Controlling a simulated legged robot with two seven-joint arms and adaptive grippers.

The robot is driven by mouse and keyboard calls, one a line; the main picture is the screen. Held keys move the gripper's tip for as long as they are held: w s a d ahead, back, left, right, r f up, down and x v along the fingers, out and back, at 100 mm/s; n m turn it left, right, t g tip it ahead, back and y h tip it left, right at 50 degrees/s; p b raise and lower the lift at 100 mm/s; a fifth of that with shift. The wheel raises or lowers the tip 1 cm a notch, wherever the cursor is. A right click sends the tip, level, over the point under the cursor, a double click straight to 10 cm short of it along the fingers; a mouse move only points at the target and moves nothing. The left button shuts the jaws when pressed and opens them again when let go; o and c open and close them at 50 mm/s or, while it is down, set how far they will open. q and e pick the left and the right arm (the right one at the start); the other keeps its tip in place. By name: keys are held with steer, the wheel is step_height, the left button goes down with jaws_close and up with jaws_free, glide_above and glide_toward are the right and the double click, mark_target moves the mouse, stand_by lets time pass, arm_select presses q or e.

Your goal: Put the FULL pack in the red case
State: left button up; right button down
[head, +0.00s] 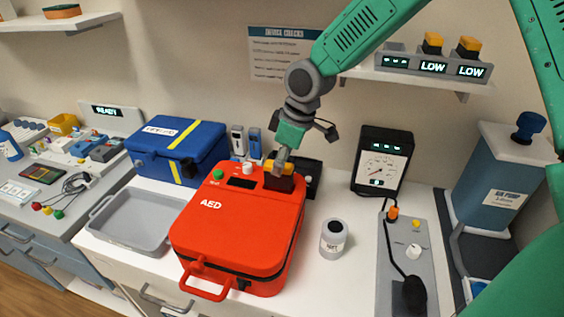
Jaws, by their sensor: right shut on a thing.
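The red case (232,235), marked AED, lies on the white counter with its handle toward me. My right gripper (283,163) reaches down from above and is shut on a pack (279,183) with a yellow top and dark body. The pack is at the case's back right corner; I cannot tell whether it is seated in it. Two like packs (432,43) (468,47) stand in the wall charger (425,71) above displays reading LOW; its left slot looks empty. My left gripper is not in view.
A blue box (178,150) and an empty grey tray (140,222) stand left of the case. A small round jar (333,238), a gauge unit (381,165) and a grey panel (412,275) with a bulb stand to the right. A dark device sits behind the case.

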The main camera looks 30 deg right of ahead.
steer(key=shift+a+r, duration=0.2)
steer(key=shift+a, duration=0.7)
steer(key=shift+d+f, duration=0.3)
steer(key=shift+f, duration=0.15)
steer(key=shift+d+f, duration=0.1)
steer(key=shift+d, duration=0.35)
steer(key=c, duration=1.3)
jaws_free()
steer(key=shift+o, duration=0.6)
steer(key=shift+a, duration=0.65)
steer(key=shift+r, duration=0.45)
steer(key=v, duration=1.1)
steer(key=shift+r, duration=0.15)
